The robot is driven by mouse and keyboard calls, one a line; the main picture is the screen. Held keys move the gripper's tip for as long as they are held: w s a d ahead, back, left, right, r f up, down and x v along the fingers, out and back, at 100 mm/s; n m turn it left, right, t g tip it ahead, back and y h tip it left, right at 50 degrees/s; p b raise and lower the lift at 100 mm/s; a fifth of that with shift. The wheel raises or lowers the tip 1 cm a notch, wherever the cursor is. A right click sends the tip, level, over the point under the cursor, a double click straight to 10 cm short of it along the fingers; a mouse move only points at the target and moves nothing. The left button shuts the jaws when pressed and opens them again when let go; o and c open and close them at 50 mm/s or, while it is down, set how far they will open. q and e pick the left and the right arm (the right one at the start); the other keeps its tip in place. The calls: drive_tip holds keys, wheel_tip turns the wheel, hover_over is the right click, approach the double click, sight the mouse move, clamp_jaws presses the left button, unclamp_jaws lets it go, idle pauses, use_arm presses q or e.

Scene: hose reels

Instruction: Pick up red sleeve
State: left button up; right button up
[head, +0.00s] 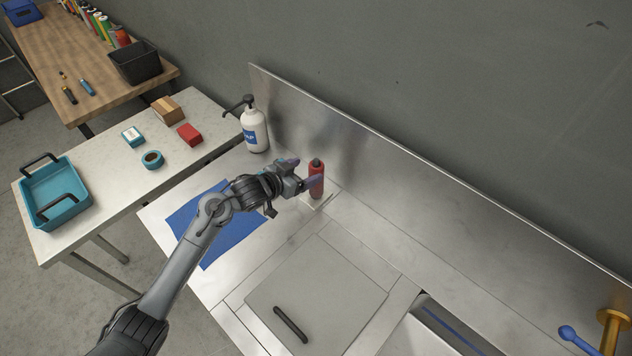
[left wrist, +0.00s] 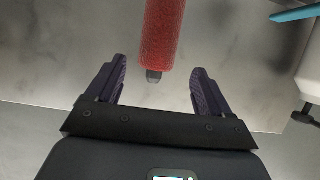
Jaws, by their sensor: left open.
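The red sleeve (head: 317,184) is a red upright cylinder with a dark top, standing on the metal counter near the backsplash. In the left wrist view the red sleeve (left wrist: 162,35) has a grainy surface, and its dark tip points toward the gripper. My left gripper (head: 302,174) is open beside the sleeve, on its left in the head view. In the left wrist view the sleeve's tip lies between the open fingers (left wrist: 158,68) in the picture, with visible space on both sides. Contact is not visible. My right gripper is out of view.
A white pump bottle (head: 255,135) stands behind the gripper. A blue mat (head: 230,241) lies under the arm. A grey lid with a black handle (head: 290,324) covers part of the counter. A side table holds a teal caddy (head: 67,212) and a red box (head: 189,134).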

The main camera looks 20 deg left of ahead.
sight(320, 166)
use_arm(q)
drive_tip(key=shift+d+b+x, duration=0.1)
drive_tip(key=shift+b+x, duration=0.15)
drive_tip(key=shift+x, duration=1.6)
drive_tip(key=shift+d+b+x, duration=0.15)
drive_tip(key=shift+b+x, duration=0.05)
drive_tip(key=shift+x, duration=1.65)
drive_tip(key=shift+s+f, duration=0.15)
drive_tip(key=shift+s, duration=0.05)
drive_tip(key=shift+c, duration=0.2)
drive_tip(key=c, duration=1)
